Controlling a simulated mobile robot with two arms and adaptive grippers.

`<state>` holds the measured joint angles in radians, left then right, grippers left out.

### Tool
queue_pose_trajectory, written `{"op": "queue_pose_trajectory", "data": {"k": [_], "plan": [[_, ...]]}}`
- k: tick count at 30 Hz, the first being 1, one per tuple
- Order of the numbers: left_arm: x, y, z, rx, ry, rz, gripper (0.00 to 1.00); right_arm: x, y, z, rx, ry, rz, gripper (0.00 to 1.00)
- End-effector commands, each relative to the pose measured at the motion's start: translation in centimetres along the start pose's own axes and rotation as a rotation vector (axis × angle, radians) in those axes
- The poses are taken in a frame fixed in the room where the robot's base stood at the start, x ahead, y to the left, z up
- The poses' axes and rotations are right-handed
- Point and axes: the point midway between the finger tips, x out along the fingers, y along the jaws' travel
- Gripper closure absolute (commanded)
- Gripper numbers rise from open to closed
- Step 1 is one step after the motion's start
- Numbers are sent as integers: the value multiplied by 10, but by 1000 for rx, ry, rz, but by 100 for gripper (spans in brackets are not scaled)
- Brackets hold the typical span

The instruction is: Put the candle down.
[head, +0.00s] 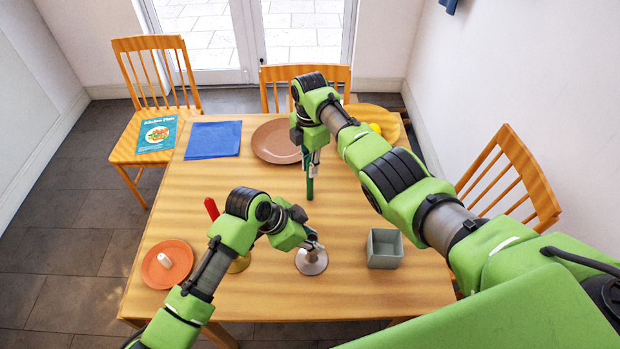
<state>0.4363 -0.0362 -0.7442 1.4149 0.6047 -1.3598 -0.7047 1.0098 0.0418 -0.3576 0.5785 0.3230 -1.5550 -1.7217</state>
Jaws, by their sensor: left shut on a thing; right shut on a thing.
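A dark green candle (310,188) hangs upright from my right gripper (313,158), which is shut on it above the middle of the table (180,215). My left gripper (312,244) is shut on a pale metal candle holder (311,264) at the table's front middle. The holder's round base seems to stand on the tabletop, and its upper part is mostly hidden by the gripper. The green candle is behind the holder in the picture, apart from it.
A red candle (211,208) and a brass base (239,264) show around my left arm, which hides how they connect. An orange plate (178,275) bears a small white piece (164,260). A grey box (384,261), blue cloth (213,139) and brown plate (270,148) stand around.

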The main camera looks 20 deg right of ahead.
Motion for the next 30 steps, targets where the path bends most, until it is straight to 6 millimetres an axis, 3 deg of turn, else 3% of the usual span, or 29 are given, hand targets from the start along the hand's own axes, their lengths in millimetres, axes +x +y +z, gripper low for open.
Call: {"op": "queue_pose_trajectory", "data": {"k": [8,15,21,30], "plan": [[-1,0,-1,1,2,-1,100,-15,1,1,0,-1,4,100],[-1,0,-1,1,2,-1,100,-63,1,1,0,-2,5,100],[-1,0,-1,1,2,-1,100,-92,1,0,0,0,2,100],[-1,0,-1,1,2,-1,100,-101,0,0,0,0,-1,100]]}}
